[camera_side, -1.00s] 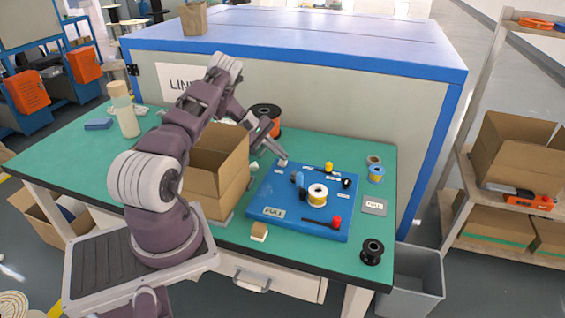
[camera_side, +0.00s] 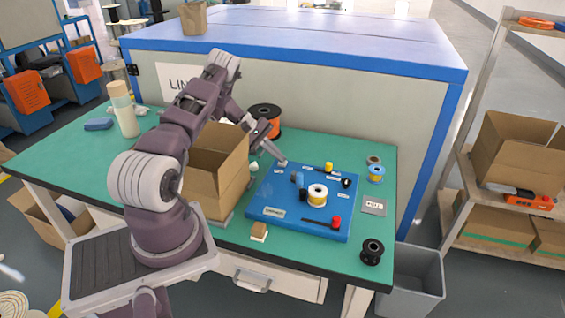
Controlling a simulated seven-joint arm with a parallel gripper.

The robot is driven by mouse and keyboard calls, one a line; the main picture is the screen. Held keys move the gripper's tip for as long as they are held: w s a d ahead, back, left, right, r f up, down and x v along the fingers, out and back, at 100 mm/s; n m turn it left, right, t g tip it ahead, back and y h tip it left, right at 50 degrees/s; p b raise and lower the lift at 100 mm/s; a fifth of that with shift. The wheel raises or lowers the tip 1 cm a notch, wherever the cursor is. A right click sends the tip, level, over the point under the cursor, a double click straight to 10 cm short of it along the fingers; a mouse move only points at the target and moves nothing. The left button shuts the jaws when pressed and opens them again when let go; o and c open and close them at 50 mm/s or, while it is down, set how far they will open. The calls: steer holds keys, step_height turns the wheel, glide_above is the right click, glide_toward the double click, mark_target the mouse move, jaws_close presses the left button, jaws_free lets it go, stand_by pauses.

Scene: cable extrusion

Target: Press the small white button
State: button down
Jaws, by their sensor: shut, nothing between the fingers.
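A blue control panel (camera_side: 260,200) lies on the green table right of centre. The fingers look shut and empty. I cannot make out the small white button clearly; the pale fingertip covers that corner. Whether the tip touches the panel cannot be told.
An open cardboard box (camera_side: 216,182) stands left of the panel, close under my arm. An orange spool (camera_side: 266,118) stands behind the gripper. A black spool (camera_side: 372,252) is near the table's front right edge. A grey bin (camera_side: 412,280) stands beside the table.

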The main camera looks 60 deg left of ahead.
steer(key=shift+w+r, duration=0.1)
steer(key=shift+r, duration=2.55)
steer(key=s+d+r+m+g, duration=0.3)
steer(key=d+r+m, duration=0.6)
steer(key=d+r, duration=1.6)
steer(key=s+d+r+m+g+y, duration=0.1)
steer(key=s+d+r+m+y, duration=0.3)
steer(key=s+d, duration=0.55)
steer(key=s+d+f+m+t+y, duration=0.2)
steer(key=s+m, duration=0.4)
steer(key=s, duration=0.5)
steer(key=shift+d+t, duration=0.3)
steer(key=shift+d, duration=0.05)
